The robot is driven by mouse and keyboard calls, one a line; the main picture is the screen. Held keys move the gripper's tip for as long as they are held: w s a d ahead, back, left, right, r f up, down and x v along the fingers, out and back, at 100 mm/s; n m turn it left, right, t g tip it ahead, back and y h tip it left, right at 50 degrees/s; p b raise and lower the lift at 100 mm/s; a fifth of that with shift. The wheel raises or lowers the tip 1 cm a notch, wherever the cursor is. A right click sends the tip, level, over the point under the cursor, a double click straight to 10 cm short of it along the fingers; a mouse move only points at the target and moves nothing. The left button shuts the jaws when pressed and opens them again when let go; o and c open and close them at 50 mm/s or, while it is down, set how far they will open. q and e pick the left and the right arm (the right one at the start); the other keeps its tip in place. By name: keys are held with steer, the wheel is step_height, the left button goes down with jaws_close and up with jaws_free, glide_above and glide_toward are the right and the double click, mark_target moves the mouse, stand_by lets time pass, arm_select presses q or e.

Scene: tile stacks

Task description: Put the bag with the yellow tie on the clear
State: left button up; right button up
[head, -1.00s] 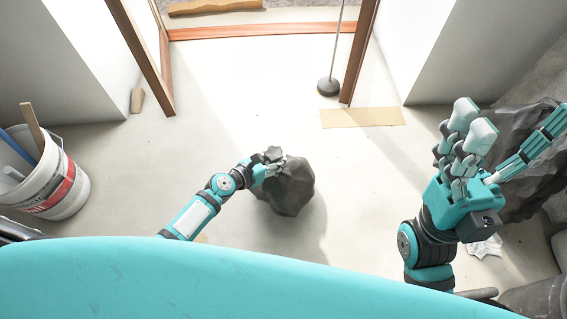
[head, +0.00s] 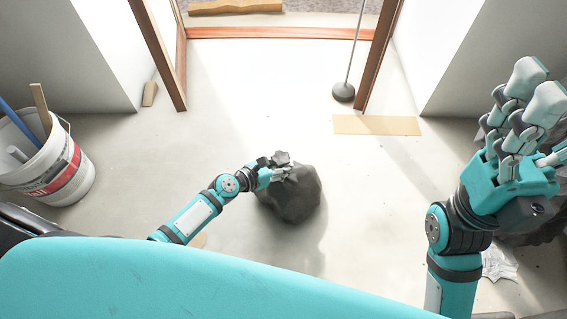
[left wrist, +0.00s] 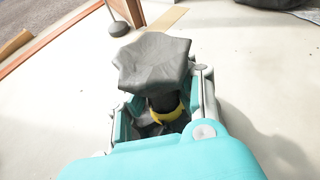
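A dark grey bag (head: 292,198) hangs from or stands below my left gripper (head: 270,174) in the middle of the head view. In the left wrist view the gripper's fingers (left wrist: 162,118) are closed around the bag's gathered neck. A yellow tie (left wrist: 167,115) shows around the neck between the fingers, and the bag's crumpled grey top (left wrist: 153,62) sticks out above them. Whether the bag touches the floor (head: 250,110) is unclear. My right gripper (head: 545,120) is raised at the right with its fingers apart, and it holds nothing visible.
A white bucket (head: 65,175) with sticks stands at the left. A doorway with a wooden sill (head: 280,32) is ahead, with a thin pole on a dark base (head: 343,92) near its right jamb. A flat tan piece (head: 377,125) lies beside it. Mid-floor is open.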

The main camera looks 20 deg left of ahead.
arm_select(q)
steer(key=o, duration=0.5)
steer(key=shift+o, duration=0.2)
steer(key=shift+r, duration=0.1)
